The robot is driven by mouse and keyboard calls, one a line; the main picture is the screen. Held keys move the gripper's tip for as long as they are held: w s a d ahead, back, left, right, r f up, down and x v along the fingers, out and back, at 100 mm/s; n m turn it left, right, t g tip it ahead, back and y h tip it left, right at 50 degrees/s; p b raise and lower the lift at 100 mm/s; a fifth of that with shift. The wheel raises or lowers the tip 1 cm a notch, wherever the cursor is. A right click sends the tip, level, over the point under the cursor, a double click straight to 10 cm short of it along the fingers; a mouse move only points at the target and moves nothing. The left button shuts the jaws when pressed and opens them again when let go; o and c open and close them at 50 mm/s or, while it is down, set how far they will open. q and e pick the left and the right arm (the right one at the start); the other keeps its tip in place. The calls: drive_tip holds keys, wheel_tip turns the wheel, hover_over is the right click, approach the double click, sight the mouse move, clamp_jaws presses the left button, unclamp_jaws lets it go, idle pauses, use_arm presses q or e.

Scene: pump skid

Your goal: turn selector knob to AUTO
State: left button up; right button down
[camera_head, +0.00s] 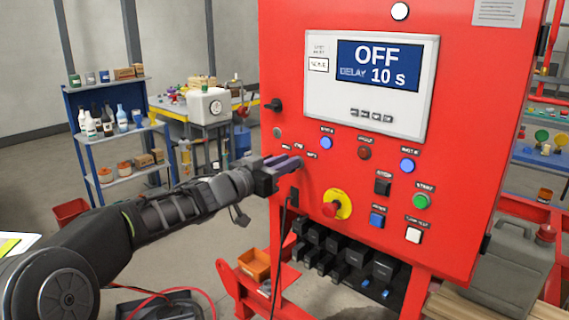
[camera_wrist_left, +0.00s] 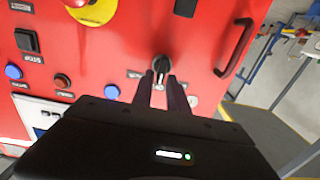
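The red control panel (camera_head: 466,150) fills the right half of the head view. Its display (camera_head: 378,66) reads "OFF" and "DELAY 10 s". The selector knob (camera_wrist_left: 160,64) is a small dark knob in the wrist view, with printed labels around it. In the head view my gripper hides it. My left gripper (camera_head: 292,162) is at the panel's left side, fingers pointing at the panel. In the wrist view its two fingers (camera_wrist_left: 161,80) stand apart with the tips right at the knob, one on each side. I cannot tell whether they touch it. My right gripper is out of view.
A yellow-ringed red emergency button (camera_head: 335,206) sits below and right of the gripper. Several push buttons, including a blue one (camera_head: 326,143), are close by. A dark handle (camera_wrist_left: 236,47) stands out near the knob. A blue shelf (camera_head: 112,137) stands behind my arm.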

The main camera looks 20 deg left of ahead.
use_arm(q)
clamp_jaws()
drive_tip(key=shift+m, duration=0.3)
idle(0.3)
drive_tip(key=m+b, duration=0.1)
drive_tip(key=m, duration=0.2)
drive_tip(key=m+b, duration=0.1)
drive_tip(key=m, duration=0.2)
drive_tip(key=d+m+b, duration=0.1)
drive_tip(key=m, duration=0.2)
drive_tip(key=shift+s+f, duration=0.2)
drive_tip(key=shift+f, duration=0.1)
drive_tip(key=shift+d+m, duration=0.1)
drive_tip(key=shift+m, duration=0.2)
drive_tip(key=shift+o, duration=1.6)
unclamp_jaws()
